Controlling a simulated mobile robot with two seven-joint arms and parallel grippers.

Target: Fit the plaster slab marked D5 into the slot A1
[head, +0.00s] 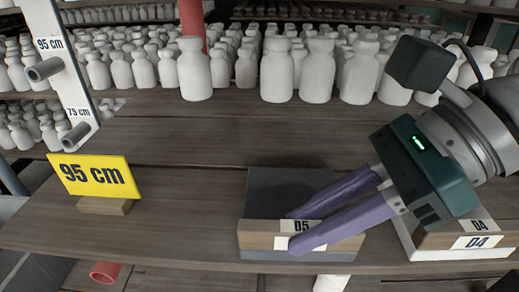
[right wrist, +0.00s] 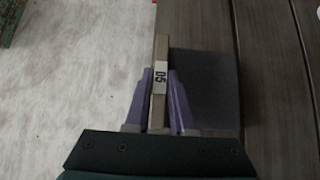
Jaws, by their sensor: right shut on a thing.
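The plaster slab marked D5 (head: 258,241) is at the front edge of the wooden shelf in the head view, with its brown face to the front and a D5 label on its top edge. My right gripper (head: 295,229) reaches in from the right, its purple fingers shut on the slab around the label. In the right wrist view the D5 slab (right wrist: 161,48) shows as a thin upright bar between the fingers (right wrist: 160,80). The finger hides part of a front label. I cannot tell whether the slab is lifted. Slot A1 and my left gripper are not in view.
A dark grey pad (head: 272,186) lies right behind the slab. A D4 piece (head: 437,240) stands to the right, partly under my gripper. A yellow 95 cm sign (head: 95,176) stands left. White bottles (head: 196,72) crowd the back. The shelf between sign and slab is clear.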

